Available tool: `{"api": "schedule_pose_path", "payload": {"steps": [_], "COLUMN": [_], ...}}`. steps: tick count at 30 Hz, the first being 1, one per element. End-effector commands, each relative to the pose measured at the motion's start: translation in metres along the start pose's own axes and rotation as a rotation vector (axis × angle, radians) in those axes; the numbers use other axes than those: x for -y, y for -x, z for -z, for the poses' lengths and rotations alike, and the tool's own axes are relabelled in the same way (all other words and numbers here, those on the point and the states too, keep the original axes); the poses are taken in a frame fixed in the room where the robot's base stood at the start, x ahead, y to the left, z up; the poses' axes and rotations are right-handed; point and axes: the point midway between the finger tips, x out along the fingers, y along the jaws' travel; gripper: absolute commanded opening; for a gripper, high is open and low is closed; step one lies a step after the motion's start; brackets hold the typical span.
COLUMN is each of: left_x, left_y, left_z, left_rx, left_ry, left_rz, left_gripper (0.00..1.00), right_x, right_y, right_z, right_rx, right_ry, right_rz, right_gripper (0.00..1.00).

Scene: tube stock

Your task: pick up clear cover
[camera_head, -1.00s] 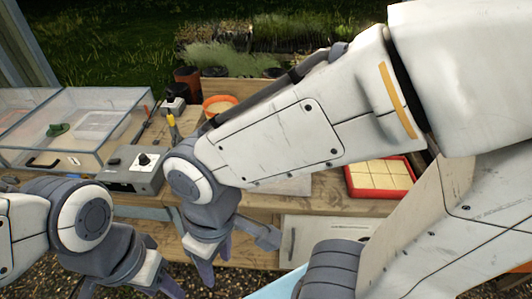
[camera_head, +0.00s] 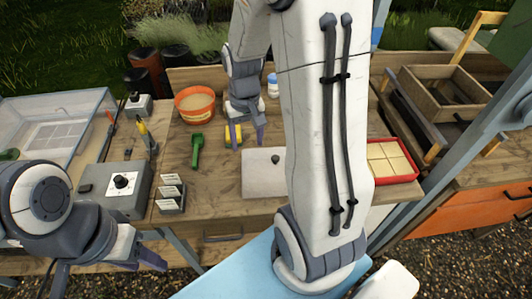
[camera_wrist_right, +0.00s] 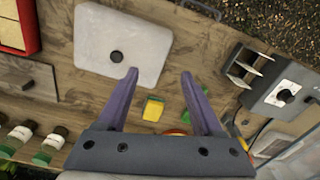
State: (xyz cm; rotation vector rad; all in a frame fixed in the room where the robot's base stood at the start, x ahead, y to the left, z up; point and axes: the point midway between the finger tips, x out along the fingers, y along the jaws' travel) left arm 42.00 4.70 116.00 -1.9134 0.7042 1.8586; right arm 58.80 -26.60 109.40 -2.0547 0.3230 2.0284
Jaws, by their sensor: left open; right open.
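A flat, pale, see-through-looking panel with a dark round knob, which I take as the clear cover (camera_head: 256,186), lies on the wooden bench in the head view. It fills the upper middle of the right wrist view (camera_wrist_right: 100,30). My right gripper (camera_head: 247,141) is open and empty, behind the cover in the head view. In the right wrist view its fingertips (camera_wrist_right: 159,74) point towards the cover's edge, with nothing between them. My left gripper (camera_head: 108,278) is open at the lower left, in front of the bench and away from the cover. My right arm hides the cover's right side.
A yellow-green block (camera_wrist_right: 153,109) and a green hand tool (camera_head: 197,150) lie near the right gripper. An orange pot (camera_head: 195,104), a grey control box (camera_head: 115,192), a card holder (camera_head: 171,196) and a red tray (camera_head: 407,168) surround the cover. A clear-walled box (camera_head: 90,110) stands at left.

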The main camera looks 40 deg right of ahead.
Motion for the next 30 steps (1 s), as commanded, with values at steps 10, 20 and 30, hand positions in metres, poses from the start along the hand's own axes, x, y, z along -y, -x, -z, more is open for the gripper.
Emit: {"api": "schedule_pose_path", "payload": {"steps": [10,20,30], "left_x": [-0.001,-0.001,-0.002], "left_y": [0.010,0.016,0.034], "left_z": [0.001,0.001,0.002], "left_rx": [0.000,0.000,0.000], "left_ry": [0.001,0.001,0.000], "left_rz": [0.000,0.000,0.000], "left_gripper": [0.49,0.49,0.49], "right_x": [-0.090,-0.091,-0.092], "right_y": [-0.030,-0.072,-0.103], "right_z": [0.020,0.020,0.025], "right_rx": [0.014,0.012,0.015], "right_ry": [-0.253,-0.254,-0.253], "right_rz": [-0.014,-0.014,-0.013], "right_gripper": [0.68,0.68,0.68]}}
